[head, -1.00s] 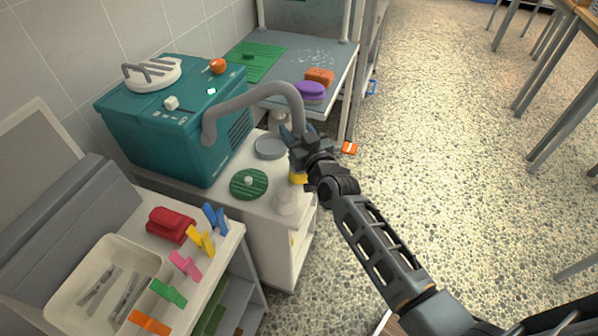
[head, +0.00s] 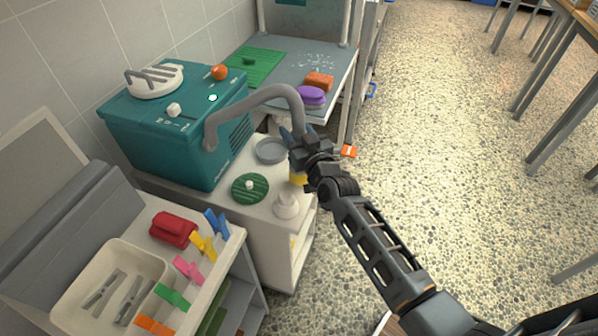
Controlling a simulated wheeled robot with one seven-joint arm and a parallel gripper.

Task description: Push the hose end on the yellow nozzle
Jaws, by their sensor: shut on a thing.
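The grey hose (head: 250,97) rises from the front of the teal machine (head: 180,130) and arches right, then bends down to my gripper. My gripper (head: 293,138) is shut on the hose near its end, above the right edge of the white cabinet top. The yellow nozzle (head: 298,180) shows only in part, just below my gripper. My gripper and wrist hide the hose end and the top of the nozzle, so I cannot tell whether they touch.
On the white cabinet (head: 272,222) stand a grey round dish (head: 270,150), a green striped disc (head: 250,188) and a white bottle-like thing (head: 287,205), close to the nozzle. A tray (head: 75,287) and coloured clothespins lie at front left. Open floor is at right.

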